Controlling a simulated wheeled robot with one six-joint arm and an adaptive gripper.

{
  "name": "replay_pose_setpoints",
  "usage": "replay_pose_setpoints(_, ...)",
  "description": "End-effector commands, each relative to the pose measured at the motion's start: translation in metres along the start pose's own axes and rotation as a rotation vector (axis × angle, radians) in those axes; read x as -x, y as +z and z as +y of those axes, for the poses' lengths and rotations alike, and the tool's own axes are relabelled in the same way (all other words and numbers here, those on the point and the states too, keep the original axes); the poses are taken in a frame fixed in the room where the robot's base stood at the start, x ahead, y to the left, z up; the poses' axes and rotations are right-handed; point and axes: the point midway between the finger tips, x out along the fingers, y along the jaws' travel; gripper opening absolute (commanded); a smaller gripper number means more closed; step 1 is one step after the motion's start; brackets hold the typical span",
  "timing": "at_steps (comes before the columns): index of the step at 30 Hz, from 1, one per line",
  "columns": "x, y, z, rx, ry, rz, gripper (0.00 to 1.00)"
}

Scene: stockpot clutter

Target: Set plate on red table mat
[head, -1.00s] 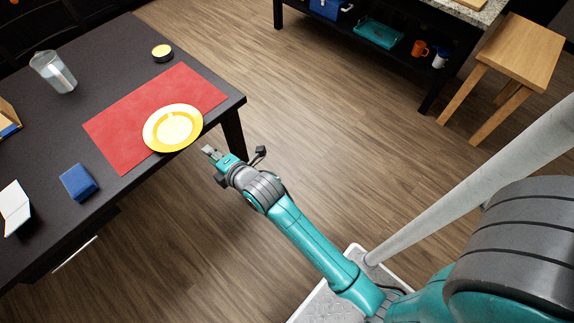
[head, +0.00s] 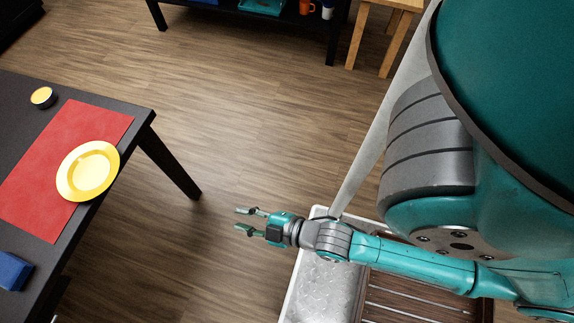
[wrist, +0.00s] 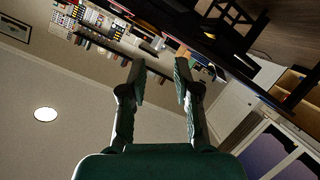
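The yellow plate (head: 88,171) with a pale centre lies flat on the red table mat (head: 52,150) in the head view. It sits at the mat's edge nearest the table's right side, and part of it reaches past the mat's border. My gripper (head: 241,221) is open and empty, out over the floor to the right of the table and well apart from the plate. In the wrist view, my gripper (wrist: 158,66) shows two spread fingers with nothing between them. Neither the plate nor the mat shows in the wrist view.
The dark table (head: 125,119) stands at the left. It holds a small yellow-topped round container (head: 42,97) and a blue box (head: 13,271). A dark shelf (head: 290,26) and a wooden stool (head: 383,38) stand at the back. The floor between table and shelf is clear.

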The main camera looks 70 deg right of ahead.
Motion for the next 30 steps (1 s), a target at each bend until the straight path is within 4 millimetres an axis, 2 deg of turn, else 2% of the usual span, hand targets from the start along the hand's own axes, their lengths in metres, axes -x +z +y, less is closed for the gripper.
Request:
replay_pose_setpoints(1,0.020,0.001,-0.001,-0.055,-0.003,-0.004,0.31)
replay_pose_setpoints(6,0.078,-0.007,0.004,-0.266,0.003,0.005,0.31)
replay_pose_setpoints(9,0.107,-0.014,0.009,-0.381,0.004,0.012,0.31)
replay_pose_setpoints(13,0.135,-0.024,0.016,-0.498,0.006,0.020,0.31)
replay_pose_setpoints(18,0.151,-0.032,0.021,-0.577,0.007,0.029,0.31)
replay_pose_setpoints(26,0.153,-0.033,0.021,-0.590,0.008,0.031,0.31)
replay_pose_setpoints(28,0.153,-0.033,0.021,-0.590,0.008,0.031,0.44)
replay_pose_setpoints(30,0.153,-0.033,0.021,-0.589,0.008,0.031,0.45)
